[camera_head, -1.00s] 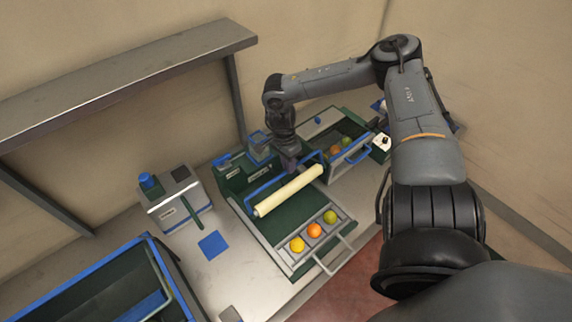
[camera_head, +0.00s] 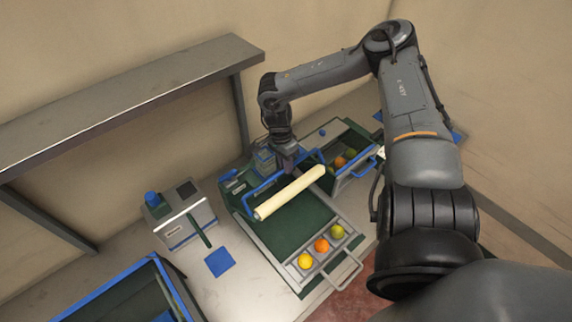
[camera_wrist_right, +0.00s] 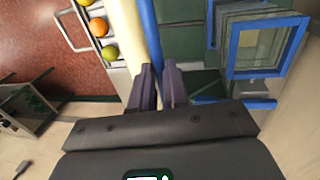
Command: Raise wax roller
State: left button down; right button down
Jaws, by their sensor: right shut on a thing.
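The wax roller is a long cream cylinder (camera_head: 290,193) with a blue bar frame (camera_head: 264,184) along its far side. It is over the dark green bed of a grey-framed unit (camera_head: 300,228) and looks a little above it. In the right wrist view the cream cylinder (camera_wrist_right: 127,32) runs beside the blue bar (camera_wrist_right: 150,45). My right gripper (camera_head: 287,166) is at the blue bar; in the right wrist view its fingers (camera_wrist_right: 157,78) are shut on the bar. My left gripper is not in view.
A yellow, an orange and a green fruit (camera_head: 337,231) sit in slots at the unit's near end. A bin (camera_head: 358,170) with fruit stands at its right. A grey box with a blue knob (camera_head: 180,218) stands left, near a blue square (camera_head: 220,262). A shelf (camera_head: 120,105) overhangs the back.

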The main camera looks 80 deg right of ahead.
jog(key=shift+w+d, duration=0.4)
jog(key=shift+w, duration=0.05)
jog(key=c, duration=1.4)
grip_release()
jog(key=shift+w, duration=0.1)
jog(key=shift+o, duration=1.4)
jog(key=shift+w+r, duration=0.1)
jog(key=shift+w, duration=0.05)
jog(key=shift+r, duration=0.15)
notch_tip(320, 180, up, 10)
jog(key=w+b, duration=0.1)
jog(key=shift+d+r, duration=0.25)
jog(key=shift+d, duration=0.2)
